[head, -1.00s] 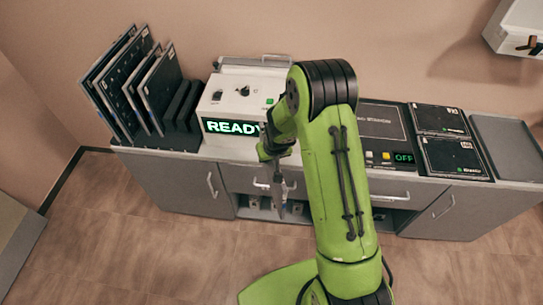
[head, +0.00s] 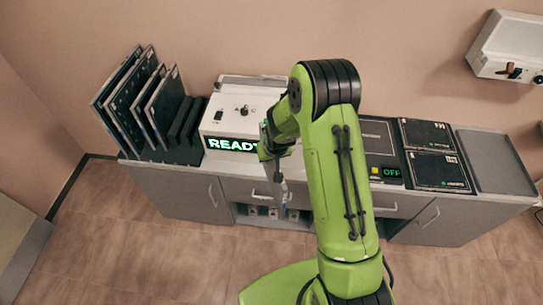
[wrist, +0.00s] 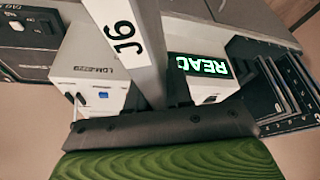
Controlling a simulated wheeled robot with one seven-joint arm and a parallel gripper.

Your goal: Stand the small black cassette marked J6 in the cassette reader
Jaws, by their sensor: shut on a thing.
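The cassette marked J6 (wrist: 126,45) fills the middle of the wrist view as a long grey piece with a white J6 label, seen close up. My gripper (head: 275,178) is shut on it and hangs in front of the white cassette reader (head: 222,122). The reader's green-lit screen (head: 231,144) says READY, its right end hidden by my arm in the head view. In the wrist view the reader (wrist: 97,60) lies behind the cassette, which covers part of it. The cassette appears clear of the reader. The reader's slot cannot be made out.
A rack of dark upright panels (head: 138,100) stands left of the reader. To its right are a unit with an OFF display (head: 391,172), dark flat panels (head: 438,170) and an empty grey tray (head: 493,162). A white box (head: 508,45) hangs on the wall at upper right.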

